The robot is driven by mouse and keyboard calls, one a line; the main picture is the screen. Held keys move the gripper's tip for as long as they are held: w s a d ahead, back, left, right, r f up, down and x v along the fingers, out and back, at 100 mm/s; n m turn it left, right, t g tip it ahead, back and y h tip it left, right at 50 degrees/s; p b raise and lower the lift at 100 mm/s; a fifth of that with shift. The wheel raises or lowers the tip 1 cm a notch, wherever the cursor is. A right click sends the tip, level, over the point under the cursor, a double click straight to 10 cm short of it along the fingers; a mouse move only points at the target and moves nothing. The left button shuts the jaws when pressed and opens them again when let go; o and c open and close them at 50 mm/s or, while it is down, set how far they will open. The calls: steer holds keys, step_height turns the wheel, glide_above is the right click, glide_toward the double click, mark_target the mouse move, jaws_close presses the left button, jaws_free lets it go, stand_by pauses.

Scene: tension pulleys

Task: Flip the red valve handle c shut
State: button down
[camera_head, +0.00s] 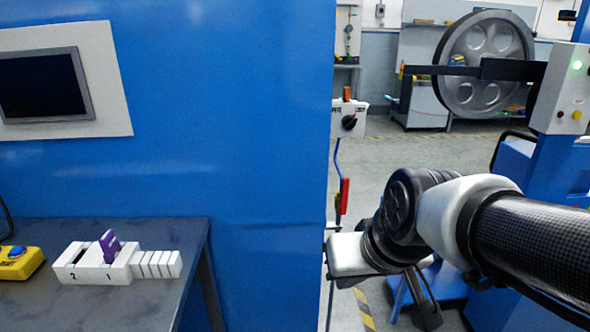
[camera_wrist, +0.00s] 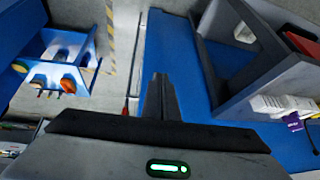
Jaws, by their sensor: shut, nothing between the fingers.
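A red handle (camera_head: 344,195) shows on a thin blue line just right of the large blue panel in the head view, below a white box with a black knob. It looks upright there. No letter c can be read on it. In the wrist view, a small red piece (camera_wrist: 125,107) on a thin rod lies left of my gripper, and it looks like the same handle. My gripper (camera_wrist: 160,78) is shut and empty, with its fingers apart from the red piece.
The blue panel (camera_head: 230,120) stands left of my wrist, close to it. A dark bench (camera_head: 130,300) holds a white slotted block (camera_head: 95,268) with a purple card and a yellow button box (camera_head: 18,262). A large grey wheel (camera_head: 485,65) stands at back right.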

steer(key=w+a+f+p, duration=0.2)
steer(key=w+a+f, duration=0.2)
steer(key=w+f, duration=0.15)
steer(key=n+t+h+p, duration=0.6)
steer(key=n+t+p, duration=0.3)
steer(key=n+t, duration=0.4)
glide_toward(344, 197)
steer(key=shift+n+g, duration=0.6)
steer(key=shift+g, duration=0.1)
steer(key=s+a+r, duration=0.2)
steer(key=a+r, duration=0.1)
steer(key=shift+s+r, duration=0.15)
steer(key=shift+s, duration=0.15)
steer(key=x, duration=1)
steer(key=shift+b, duration=0.3)
steer(key=shift+w+d+m, duration=0.1)
steer(key=shift+w+m, duration=0.05)
steer(key=shift+m, duration=0.15)
